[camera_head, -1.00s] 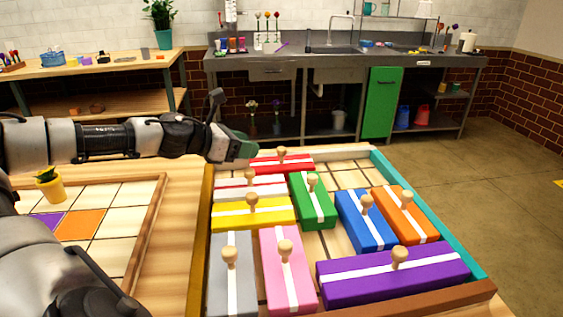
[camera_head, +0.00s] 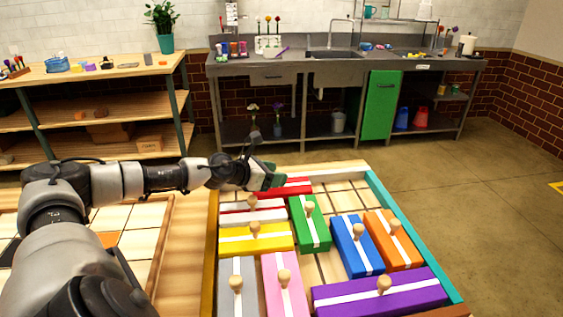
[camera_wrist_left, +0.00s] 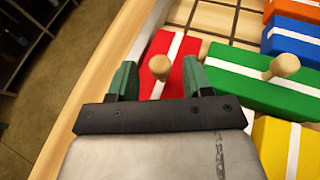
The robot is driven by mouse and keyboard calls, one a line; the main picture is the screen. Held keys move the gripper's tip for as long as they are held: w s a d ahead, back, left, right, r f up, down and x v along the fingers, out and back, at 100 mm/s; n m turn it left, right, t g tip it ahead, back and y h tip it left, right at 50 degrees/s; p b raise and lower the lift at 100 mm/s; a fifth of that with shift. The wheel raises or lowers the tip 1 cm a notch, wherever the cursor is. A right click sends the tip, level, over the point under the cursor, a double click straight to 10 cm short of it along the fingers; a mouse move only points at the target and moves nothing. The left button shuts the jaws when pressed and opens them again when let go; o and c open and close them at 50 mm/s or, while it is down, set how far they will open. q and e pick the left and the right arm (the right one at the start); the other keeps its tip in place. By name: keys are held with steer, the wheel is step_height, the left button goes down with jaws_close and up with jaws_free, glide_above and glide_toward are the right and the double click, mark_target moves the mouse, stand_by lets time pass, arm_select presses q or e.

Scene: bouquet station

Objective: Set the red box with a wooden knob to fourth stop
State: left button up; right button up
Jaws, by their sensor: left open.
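The red box (camera_head: 297,187) has a white stripe and lies at the far end of the framed tray in the head view. Its wooden knob (camera_wrist_left: 160,66) shows in the left wrist view but is hidden by my gripper in the head view. My left gripper (camera_head: 272,179) is open over this box. In the left wrist view its green fingers (camera_wrist_left: 160,74) stand on either side of the knob, apart from it. I cannot tell the exact height between fingertips and knob. My right gripper is not in view.
Blue, orange, grey, pink and purple knobbed boxes fill the nearer tray. Bare tray floor (camera_head: 345,198) shows right of the red box.

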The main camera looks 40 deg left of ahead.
arm_select(q)
steer(key=shift+p+x, duration=0.55)
steer(key=shift+x, duration=0.85)
jaws_close()
